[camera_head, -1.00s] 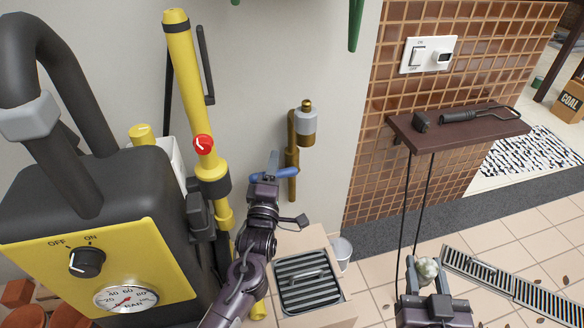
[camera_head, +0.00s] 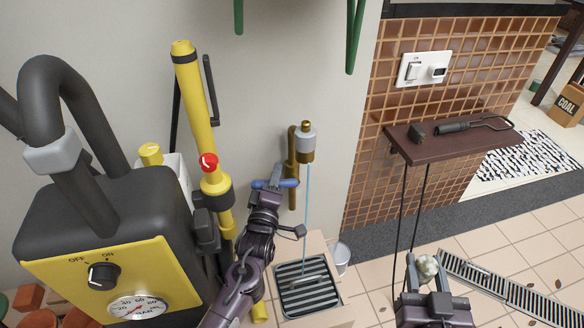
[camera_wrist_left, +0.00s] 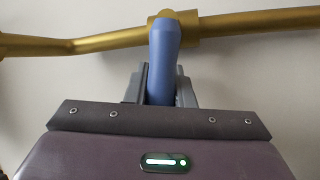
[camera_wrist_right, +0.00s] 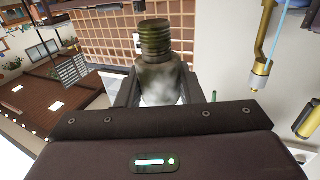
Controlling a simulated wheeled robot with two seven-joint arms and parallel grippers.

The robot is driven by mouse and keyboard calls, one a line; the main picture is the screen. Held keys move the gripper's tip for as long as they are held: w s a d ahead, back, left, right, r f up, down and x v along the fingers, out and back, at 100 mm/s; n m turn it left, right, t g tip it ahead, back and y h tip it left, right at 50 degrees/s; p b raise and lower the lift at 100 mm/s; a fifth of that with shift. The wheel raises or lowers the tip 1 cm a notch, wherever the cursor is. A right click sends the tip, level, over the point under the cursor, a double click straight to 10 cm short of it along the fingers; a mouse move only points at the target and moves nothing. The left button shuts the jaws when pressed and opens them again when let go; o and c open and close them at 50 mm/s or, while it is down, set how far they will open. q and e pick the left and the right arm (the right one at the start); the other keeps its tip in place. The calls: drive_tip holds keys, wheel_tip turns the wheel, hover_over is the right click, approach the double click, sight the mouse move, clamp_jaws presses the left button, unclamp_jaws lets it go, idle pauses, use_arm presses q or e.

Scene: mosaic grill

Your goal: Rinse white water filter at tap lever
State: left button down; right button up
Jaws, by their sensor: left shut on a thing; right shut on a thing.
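The blue tap lever (camera_head: 289,183) sits on a brass pipe on the wall. My left gripper (camera_head: 274,182) is shut on it, and the left wrist view shows the lever (camera_wrist_left: 164,60) between the fingers. Above, the spout (camera_head: 306,142) sends a thin stream of water (camera_head: 307,200) down to the grated drain (camera_head: 300,310). My right gripper (camera_head: 424,274) is shut on the water filter (camera_head: 427,267), well right of the stream. In the right wrist view the filter (camera_wrist_right: 157,75) looks whitish with dark greenish dirt and a ribbed end.
A brown shelf (camera_head: 430,158) with dark tools juts from the tiled wall above my right gripper. A yellow and black machine (camera_head: 150,270) stands at left. Open floor lies between the drain and my right gripper.

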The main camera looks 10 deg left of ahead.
sight(428, 265)
wheel_tip(428, 265, up, 3)
drive_tip(key=shift+f+p, duration=0.1)
drive_tip(key=shift+p, duration=0.7)
use_arm(q)
drive_tip(key=shift+d+r+m, duration=0.1)
drive_tip(key=shift+r+m, duration=0.25)
drive_tip(key=shift+m, duration=0.35)
drive_tip(key=c, duration=1.2)
unclamp_jaws()
drive_tip(key=shift+c, duration=0.2)
use_arm(e)
wheel_tip(428, 265, up, 3)
drive_tip(key=p, duration=0.2)
drive_tip(key=shift+f+p, duration=0.15)
drive_tip(key=shift+p, duration=0.15)
use_arm(q)
drive_tip(key=s+f, duration=0.1)
drive_tip(key=s, duration=1.1)
drive_tip(key=shift+a+f, duration=0.25)
drive_tip(key=shift+a, duration=0.1)
